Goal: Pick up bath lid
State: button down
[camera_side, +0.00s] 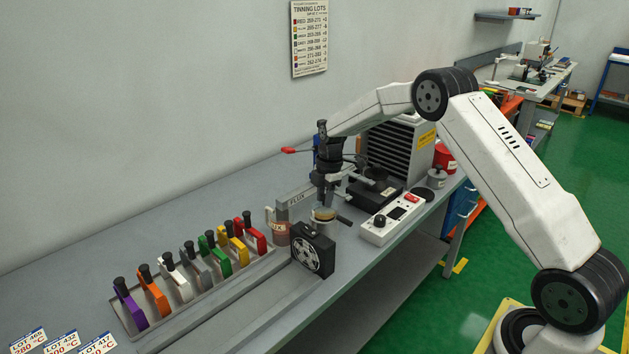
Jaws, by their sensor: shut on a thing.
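My gripper (325,203) points down over the bench, at the middle of the picture. It is shut on what looks like the bath lid, a small round, pale tan piece (324,214) at the fingertips. The fingers hide part of this piece. I cannot tell whether it rests on the vessel below it or is just clear of it. A short dark handle (345,221) sticks out to the right beside it.
A black fan box (313,252) stands close in front.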

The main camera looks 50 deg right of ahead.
aim_at(323, 196)
jog(key=shift+r, duration=0.55)
notch_tip(323, 196, up, 2)
jog(key=shift+r, duration=0.1)
jog(key=s+a+r, duration=0.2)
jog(key=s+r, duration=0.7)
jog(key=s, duration=0.4)
jog(key=shift+s+a+r, duration=0.25)
jog(key=shift+s+a, duration=0.1)
jog(key=shift+s, duration=0.05)
jog(key=shift+r, duration=0.1)
